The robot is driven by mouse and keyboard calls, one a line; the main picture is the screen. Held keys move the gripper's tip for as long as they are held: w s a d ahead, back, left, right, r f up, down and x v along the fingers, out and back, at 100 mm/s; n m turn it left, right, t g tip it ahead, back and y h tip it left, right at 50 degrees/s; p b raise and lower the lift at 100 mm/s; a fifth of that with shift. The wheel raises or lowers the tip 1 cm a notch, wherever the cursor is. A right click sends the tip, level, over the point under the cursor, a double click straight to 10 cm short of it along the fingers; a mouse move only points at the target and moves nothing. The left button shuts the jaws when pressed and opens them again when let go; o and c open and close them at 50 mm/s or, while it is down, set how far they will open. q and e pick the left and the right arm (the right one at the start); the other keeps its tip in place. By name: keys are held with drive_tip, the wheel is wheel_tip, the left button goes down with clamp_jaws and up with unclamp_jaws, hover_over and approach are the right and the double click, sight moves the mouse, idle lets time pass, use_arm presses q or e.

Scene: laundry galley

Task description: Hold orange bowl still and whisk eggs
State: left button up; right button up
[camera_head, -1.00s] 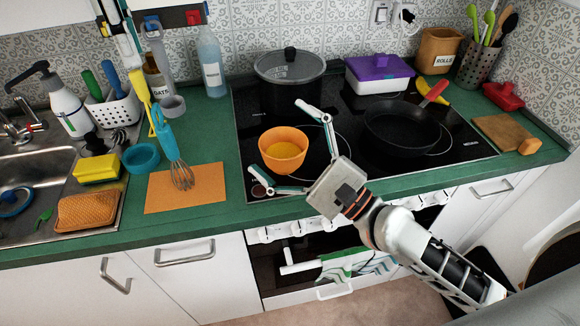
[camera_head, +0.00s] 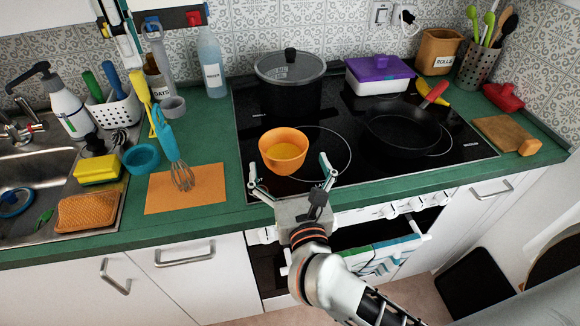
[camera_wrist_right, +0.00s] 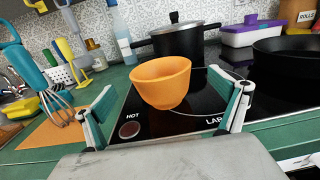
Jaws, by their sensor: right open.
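The orange bowl (camera_head: 283,160) sits upright on the black cooktop with yellow liquid inside; it also shows in the right wrist view (camera_wrist_right: 161,88). My right gripper (camera_head: 287,175) is open at the bowl's near side. Its fingers are spread left and right of the bowl, with gaps on both sides and nothing held. The whisk (camera_head: 165,132), with a blue handle and wire head, is tilted above or on the orange mat (camera_head: 205,195); it also shows in the right wrist view (camera_wrist_right: 22,60). My left gripper (camera_head: 126,48) is high at the upper left, apart from the bowl; its opening is unclear.
A lidded pot (camera_head: 289,85) stands behind the bowl and a black pan (camera_head: 395,130) to its right. A teal bowl (camera_head: 140,160), yellow sponge (camera_head: 97,170) and utensil caddy (camera_head: 113,108) are left, near the sink. The oven door is open below the counter.

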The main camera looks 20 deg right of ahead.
sight(280, 131)
drive_tip(key=w, duration=0.6)
drive_tip(key=shift+w+d, duration=0.25)
drive_tip(key=shift+w, duration=0.05)
drive_tip(key=shift+c, duration=0.5)
